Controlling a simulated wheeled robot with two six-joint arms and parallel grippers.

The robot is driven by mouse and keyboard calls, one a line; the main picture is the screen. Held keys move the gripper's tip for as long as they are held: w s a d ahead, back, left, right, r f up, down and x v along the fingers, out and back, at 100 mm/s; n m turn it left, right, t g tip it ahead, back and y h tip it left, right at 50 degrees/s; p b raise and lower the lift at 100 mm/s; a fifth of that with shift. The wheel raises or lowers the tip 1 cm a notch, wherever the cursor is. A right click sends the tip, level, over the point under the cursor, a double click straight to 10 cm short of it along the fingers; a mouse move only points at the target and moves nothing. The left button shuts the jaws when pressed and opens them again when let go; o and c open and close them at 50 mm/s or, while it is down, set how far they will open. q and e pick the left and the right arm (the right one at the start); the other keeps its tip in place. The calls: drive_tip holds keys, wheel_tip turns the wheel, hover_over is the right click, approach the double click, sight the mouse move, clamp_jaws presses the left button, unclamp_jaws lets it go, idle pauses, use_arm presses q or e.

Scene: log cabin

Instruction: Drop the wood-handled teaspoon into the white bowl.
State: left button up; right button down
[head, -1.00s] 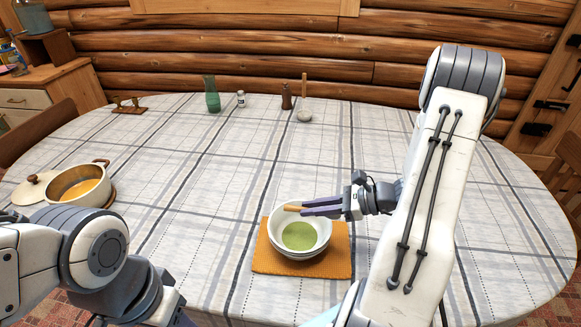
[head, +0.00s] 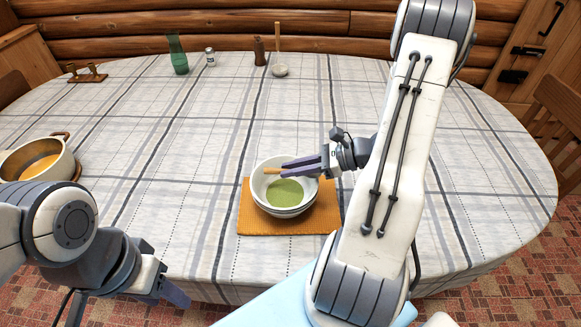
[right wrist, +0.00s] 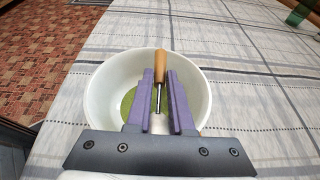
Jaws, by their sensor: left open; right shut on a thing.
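The white bowl (head: 262,196), holding green contents, stands on an orange mat (head: 247,222) on the table. My right gripper (head: 285,168) is shut on the wood-handled teaspoon (head: 271,171) over the bowl. In the right wrist view, the teaspoon's wooden handle (right wrist: 160,63) sticks out beyond the purple fingers (right wrist: 160,88), and its metal shaft runs back between them. The bowl's rim (right wrist: 98,97) surrounds the fingertips in that view. The spoon's far metal end is hard to make out. My left gripper (head: 175,293) is open and empty, low at the table's front edge, partly hidden by its arm.
A pot of orange soup (head: 62,160) stands at the left. A green vase (head: 178,58), a small shaker (head: 210,57), a brown mill (head: 259,52) and a small pale vessel with a stick (head: 279,70) stand at the back. The table's middle is clear.

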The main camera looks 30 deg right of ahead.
drive_tip(key=c, duration=0.7)
unclamp_jaws()
drive_tip(key=shift+s+r, duration=0.1)
drive_tip(key=v, duration=1)
drive_tip(key=shift+d+r, duration=0.1)
drive_tip(key=shift+d, duration=0.05)
